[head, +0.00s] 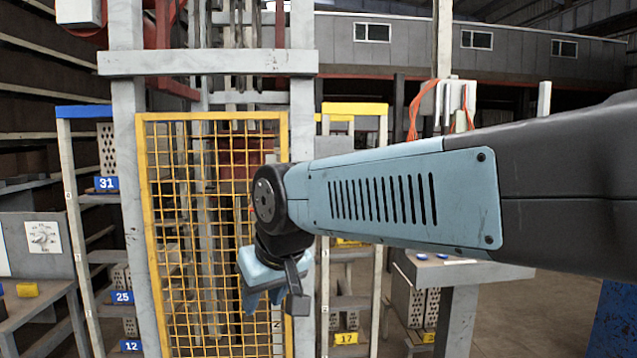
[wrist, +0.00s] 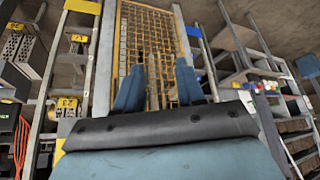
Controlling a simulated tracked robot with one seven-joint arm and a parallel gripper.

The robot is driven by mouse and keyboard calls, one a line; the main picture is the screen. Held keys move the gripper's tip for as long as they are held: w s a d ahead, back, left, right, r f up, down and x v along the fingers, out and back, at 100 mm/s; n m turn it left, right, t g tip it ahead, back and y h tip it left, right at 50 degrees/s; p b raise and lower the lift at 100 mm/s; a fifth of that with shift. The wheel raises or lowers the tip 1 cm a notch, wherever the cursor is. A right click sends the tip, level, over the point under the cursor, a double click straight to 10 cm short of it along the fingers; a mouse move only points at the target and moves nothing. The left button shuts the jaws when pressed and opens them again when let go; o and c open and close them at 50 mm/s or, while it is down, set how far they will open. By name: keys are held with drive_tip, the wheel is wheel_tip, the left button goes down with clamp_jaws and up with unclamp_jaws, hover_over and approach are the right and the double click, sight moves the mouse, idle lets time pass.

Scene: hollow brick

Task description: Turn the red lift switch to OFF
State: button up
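I cannot make out a red switch clearly in either view. A white plate with a round dial (head: 42,237) is on a grey box at the left edge of the head view; it does not look red. A yellow mesh gate (head: 147,235) stands in a pale metal lift frame (head: 128,200). My gripper (head: 262,298) points down in front of the gate, apart from the dial and to its right. In the wrist view my gripper's two blue fingers (wrist: 158,88) are spread, with only the mesh gate (wrist: 150,22) seen between them. My arm hides part of the right side.
A blue-topped rack (head: 84,112) with numbered labels and hollow bricks stands left of the frame. A yellow-topped rack (head: 357,108) is behind my arm. A grey table (head: 455,272) and a blue block (head: 612,315) are at right. Bare floor shows between them.

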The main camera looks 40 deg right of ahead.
drive_tip(key=w+d+r+m+t+h, duration=0.2)
drive_tip(key=w+d+r+m+t, duration=0.15)
drive_tip(key=w+d, duration=0.55)
drive_tip(key=w+d+r+m+t+h, duration=0.25)
drive_tip(key=w+d+m, duration=0.25)
drive_tip(key=w+d, duration=0.4)
drive_tip(key=w+d+r+m+t+h, duration=0.2)
drive_tip(key=d+m, duration=0.1)
drive_tip(key=d, duration=0.7)
drive_tip(key=w+d+r+m+t+h, duration=0.1)
drive_tip(key=w+d+m+h, duration=0.2)
drive_tip(key=d, duration=0.6)
drive_tip(key=x, duration=1.3)
drive_tip(key=shift+r, duration=0.35)
drive_tip(key=shift+s+d+m, duration=0.1)
drive_tip(key=shift+d+m, duration=0.05)
drive_tip(key=shift+m, duration=0.1)
